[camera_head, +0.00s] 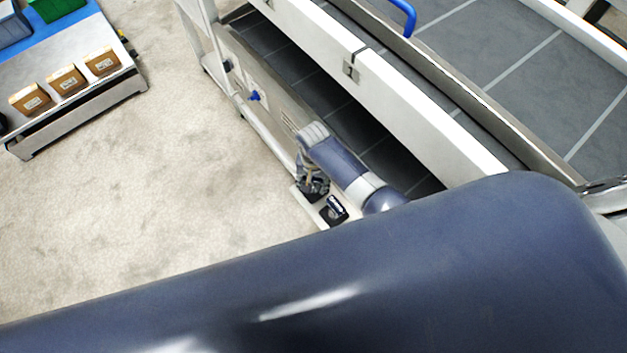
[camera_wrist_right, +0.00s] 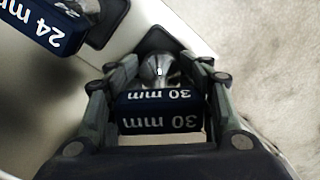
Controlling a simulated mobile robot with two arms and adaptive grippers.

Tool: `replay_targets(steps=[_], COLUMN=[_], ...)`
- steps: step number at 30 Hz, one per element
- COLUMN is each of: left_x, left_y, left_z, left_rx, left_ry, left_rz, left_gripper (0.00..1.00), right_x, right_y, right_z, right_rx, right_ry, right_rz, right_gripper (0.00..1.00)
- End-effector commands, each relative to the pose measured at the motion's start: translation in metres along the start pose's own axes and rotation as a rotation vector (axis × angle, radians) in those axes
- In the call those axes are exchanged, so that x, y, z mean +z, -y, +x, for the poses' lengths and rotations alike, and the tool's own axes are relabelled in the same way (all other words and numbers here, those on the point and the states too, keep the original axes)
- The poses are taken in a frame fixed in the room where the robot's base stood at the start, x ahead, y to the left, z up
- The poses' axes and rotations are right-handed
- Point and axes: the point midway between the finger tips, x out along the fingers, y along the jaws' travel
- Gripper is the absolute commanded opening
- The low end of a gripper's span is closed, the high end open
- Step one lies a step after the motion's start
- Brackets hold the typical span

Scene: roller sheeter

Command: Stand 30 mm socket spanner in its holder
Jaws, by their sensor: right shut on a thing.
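The 30 mm socket spanner (camera_wrist_right: 158,108) has a dark blue block top with white "30 mm" lettering and a metal part beyond it. My right gripper (camera_wrist_right: 160,100) is shut on it, with a finger on each side. The metal part lines up with a black holder (camera_wrist_right: 157,38) on a pale ledge; I cannot tell how far it sits inside. In the head view my right gripper (camera_head: 314,186) is low over the ledge, and its fingers hide the spanner. My left gripper is not in view.
A 24 mm spanner (camera_wrist_right: 42,28) stands close by at the upper left of the wrist view; its dark top also shows in the head view (camera_head: 334,209). The sheeter's white frame (camera_head: 430,110) rises alongside. A table (camera_head: 85,100) with several brown boxes stands far left across open floor.

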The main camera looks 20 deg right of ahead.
Motion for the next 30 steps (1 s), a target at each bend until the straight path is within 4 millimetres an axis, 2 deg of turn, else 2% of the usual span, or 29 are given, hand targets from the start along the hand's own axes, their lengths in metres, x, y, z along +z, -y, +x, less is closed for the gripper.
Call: replay_targets(steps=[13,30], left_x=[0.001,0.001], left_y=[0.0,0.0], left_z=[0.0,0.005], left_rx=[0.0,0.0], left_ry=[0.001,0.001], left_rz=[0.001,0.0], left_gripper=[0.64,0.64], right_x=[-0.001,-0.001], right_y=[0.001,0.001], right_z=[0.0,0.011], right_rx=[-0.001,-0.001], right_ry=[-0.001,-0.002], right_rz=[0.0,0.0], right_gripper=[0.14,0.14])
